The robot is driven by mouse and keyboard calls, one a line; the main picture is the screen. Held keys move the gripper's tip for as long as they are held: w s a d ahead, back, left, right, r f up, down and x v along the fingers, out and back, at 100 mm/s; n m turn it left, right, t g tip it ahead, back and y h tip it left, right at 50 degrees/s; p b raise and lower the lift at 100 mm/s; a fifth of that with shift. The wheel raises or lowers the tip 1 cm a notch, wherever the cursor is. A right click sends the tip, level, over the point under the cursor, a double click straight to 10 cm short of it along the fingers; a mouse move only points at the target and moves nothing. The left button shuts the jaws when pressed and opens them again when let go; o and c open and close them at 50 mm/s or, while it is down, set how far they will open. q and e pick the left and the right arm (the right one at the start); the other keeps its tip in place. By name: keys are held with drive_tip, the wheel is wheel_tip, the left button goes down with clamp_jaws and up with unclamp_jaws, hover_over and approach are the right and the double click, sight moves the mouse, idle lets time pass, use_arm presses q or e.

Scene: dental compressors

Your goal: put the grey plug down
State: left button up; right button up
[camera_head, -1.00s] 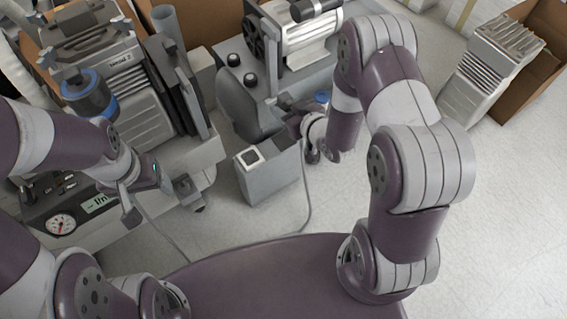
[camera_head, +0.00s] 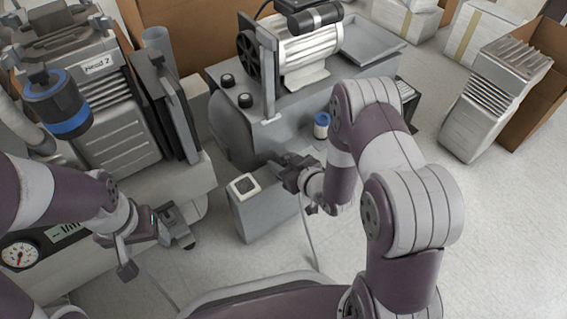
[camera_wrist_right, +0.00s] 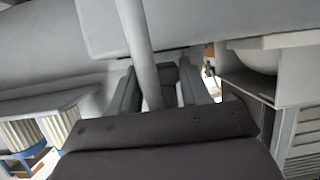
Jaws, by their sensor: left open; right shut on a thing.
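My right gripper (camera_head: 288,170) is just right of the top of a grey box (camera_head: 265,215) with a white-framed dark socket (camera_head: 245,186) on it. In the right wrist view its two fingers (camera_wrist_right: 163,90) are closed on a small dark grey piece (camera_wrist_right: 168,75), which I take for the grey plug. A thick grey cable or tube (camera_wrist_right: 138,45) passes in front of it. In the head view the plug is too small and hidden to make out. My left gripper (camera_head: 157,254) is open and empty, left of the grey box.
A compressor with a silver motor (camera_head: 305,50) stands behind the grey box. Another unit with a ribbed block (camera_head: 110,115) and a gauge (camera_head: 20,255) is at left. A thin cable (camera_head: 310,240) runs down to the floor.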

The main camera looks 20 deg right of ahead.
drive_tip(key=shift+f, duration=0.45)
drive_tip(key=shift+f+b, duration=0.1)
drive_tip(key=shift+b, duration=0.2)
drive_tip(key=shift+s, duration=0.1)
